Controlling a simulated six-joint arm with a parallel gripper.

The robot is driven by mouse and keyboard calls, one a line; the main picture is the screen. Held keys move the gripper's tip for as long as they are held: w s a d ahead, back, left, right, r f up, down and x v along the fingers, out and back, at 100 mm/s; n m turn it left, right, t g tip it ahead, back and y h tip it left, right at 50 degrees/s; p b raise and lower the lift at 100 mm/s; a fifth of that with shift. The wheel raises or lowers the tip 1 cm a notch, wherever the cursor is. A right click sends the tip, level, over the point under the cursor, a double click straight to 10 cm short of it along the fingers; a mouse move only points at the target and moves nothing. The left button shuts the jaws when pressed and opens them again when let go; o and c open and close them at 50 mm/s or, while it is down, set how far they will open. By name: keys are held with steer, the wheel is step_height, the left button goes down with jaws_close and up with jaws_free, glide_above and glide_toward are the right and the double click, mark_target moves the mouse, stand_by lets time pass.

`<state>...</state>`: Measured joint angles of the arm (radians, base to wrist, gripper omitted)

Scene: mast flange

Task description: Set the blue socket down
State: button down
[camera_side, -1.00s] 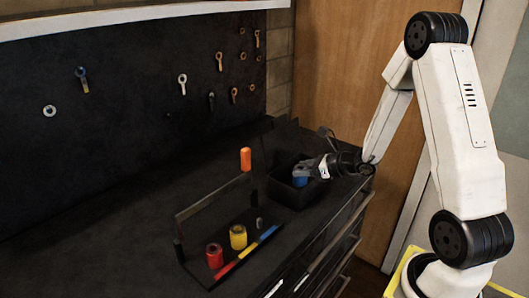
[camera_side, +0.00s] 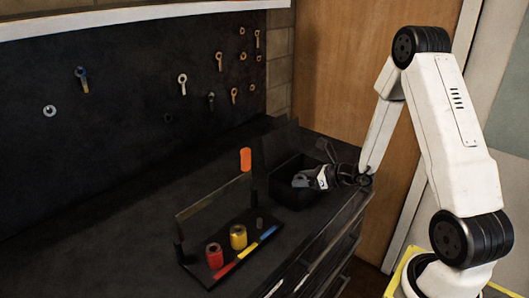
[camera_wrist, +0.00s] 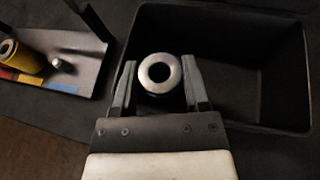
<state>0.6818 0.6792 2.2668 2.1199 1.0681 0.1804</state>
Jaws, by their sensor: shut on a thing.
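The blue socket shows in the wrist view as a pale metal ring (camera_wrist: 160,73) with a dark centre, seen end-on between my fingers. My gripper (camera_side: 301,182) is shut on it, with one finger on each side, also in the wrist view (camera_wrist: 160,92). In the side view the gripper is low at the black bin (camera_side: 283,196), and the socket's blue body is hidden there. In the wrist view the socket is near the left side of the bin (camera_wrist: 262,128). Whether it touches the bin floor I cannot tell.
A dark rack (camera_side: 197,266) stands left of the bin, with a red socket (camera_side: 214,256), a yellow socket (camera_side: 238,237) and a bare peg (camera_side: 260,223) by the blue stripe. The bin's right part looks empty.

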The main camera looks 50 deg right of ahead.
steer(key=shift+f, duration=0.5)
steer(key=shift+s+f, duration=0.1)
steer(key=shift+f, duration=0.15)
steer(key=shift+c, duration=1.8)
jaws_free()
steer(key=shift+a, duration=0.15)
steer(key=shift+f, duration=0.1)
steer(key=shift+r, duration=0.65)
steer(key=v, duration=1.2)
steer(key=shift+r, duration=0.15)
